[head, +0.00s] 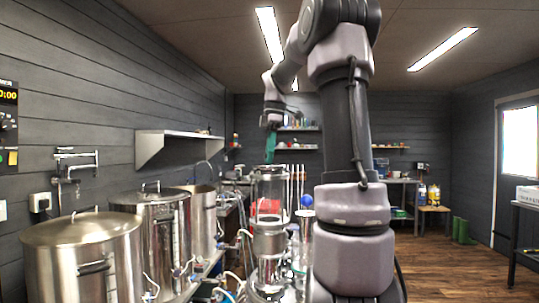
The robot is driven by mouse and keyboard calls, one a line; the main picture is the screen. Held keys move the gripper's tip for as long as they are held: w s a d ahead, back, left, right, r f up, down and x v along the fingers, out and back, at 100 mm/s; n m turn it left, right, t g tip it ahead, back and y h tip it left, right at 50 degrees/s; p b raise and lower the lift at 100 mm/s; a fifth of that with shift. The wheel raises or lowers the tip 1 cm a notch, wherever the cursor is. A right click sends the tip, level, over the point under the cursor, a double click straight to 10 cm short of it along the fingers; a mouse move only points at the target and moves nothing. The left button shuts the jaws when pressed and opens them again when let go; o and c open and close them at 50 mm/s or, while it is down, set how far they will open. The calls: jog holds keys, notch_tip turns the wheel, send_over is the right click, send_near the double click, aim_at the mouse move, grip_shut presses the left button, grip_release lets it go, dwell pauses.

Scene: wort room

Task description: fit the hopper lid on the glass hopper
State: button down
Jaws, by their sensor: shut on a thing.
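The glass hopper (270,187) is a clear upright cylinder on a metal-and-glass stand near the middle of the head view. A dark, flat round piece, which looks like the hopper lid (271,168), shows at its top rim. My gripper (269,158) points down from above, with a narrow teal part reaching to this dark piece. It is shut on what appears to be the lid. The fingertips are too small to make out clearly. I cannot tell whether the lid is seated on the rim or just above it.
Large steel kettles (85,255) with lids stand at the left. A wall shelf (175,138) hangs at left. My arm hides the right part of the bench.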

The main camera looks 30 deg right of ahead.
jog(key=shift+f, duration=0.35)
jog(key=c, duration=0.8)
grip_release()
jog(key=r, duration=0.3)
jog(key=d+r, duration=0.1)
jog(key=r, duration=0.7)
jog(key=shift+s+d, duration=0.15)
jog(key=shift+s, duration=0.05)
